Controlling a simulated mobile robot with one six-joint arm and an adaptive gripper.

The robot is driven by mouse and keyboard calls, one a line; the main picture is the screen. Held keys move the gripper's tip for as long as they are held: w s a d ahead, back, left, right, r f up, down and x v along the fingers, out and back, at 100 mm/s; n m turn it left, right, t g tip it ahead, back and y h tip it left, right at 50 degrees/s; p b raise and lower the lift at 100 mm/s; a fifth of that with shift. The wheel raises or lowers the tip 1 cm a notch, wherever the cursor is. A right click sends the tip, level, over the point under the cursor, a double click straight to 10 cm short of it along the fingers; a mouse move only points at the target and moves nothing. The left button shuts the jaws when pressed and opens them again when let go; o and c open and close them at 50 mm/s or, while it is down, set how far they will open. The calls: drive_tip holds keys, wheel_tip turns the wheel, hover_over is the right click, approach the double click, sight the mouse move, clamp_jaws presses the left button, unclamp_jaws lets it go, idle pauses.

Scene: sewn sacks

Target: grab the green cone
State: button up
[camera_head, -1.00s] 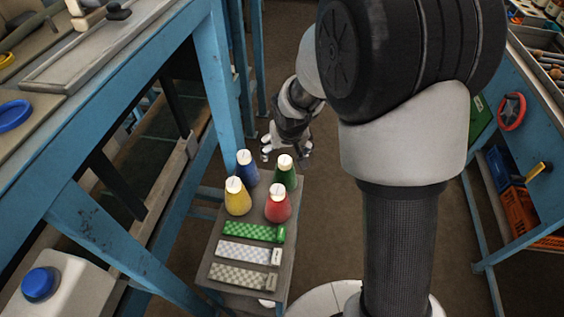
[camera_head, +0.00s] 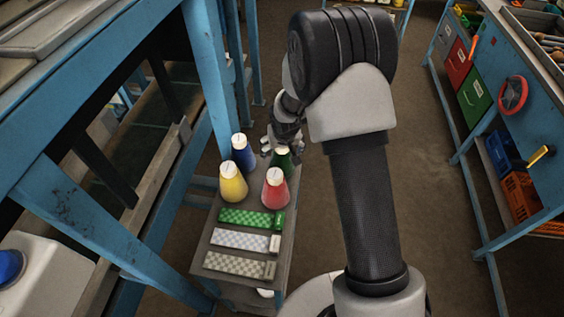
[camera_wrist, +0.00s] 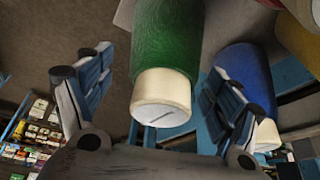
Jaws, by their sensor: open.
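The green cone (camera_head: 283,161) with a pale top stands at the far right corner of a small grey stand (camera_head: 235,285). In the head view my gripper (camera_head: 270,149) is at its far side and partly covers it. In the wrist view the green cone (camera_wrist: 165,60) lies between the two open fingers of my gripper (camera_wrist: 158,95), its pale cap toward the palm. A gap shows on the left finger's side; the right finger is close to the cone, and I cannot tell if it touches.
A blue cone (camera_head: 242,153) stands left of the green one, and also shows beside the right finger. A yellow cone (camera_head: 233,184) and a red cone (camera_head: 275,190) stand nearer. Patterned sacks (camera_head: 250,219) lie in front. A blue bench (camera_head: 215,80) borders the left; open floor (camera_head: 410,200) lies right.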

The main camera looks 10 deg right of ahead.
drive_tip(key=shift+w+f, duration=0.15)
drive_tip(key=shift+f, duration=0.2)
drive_tip(key=c, duration=1.2)
drive_tip(key=shift+c, duration=0.4)
drive_tip(key=shift+r, duration=0.15)
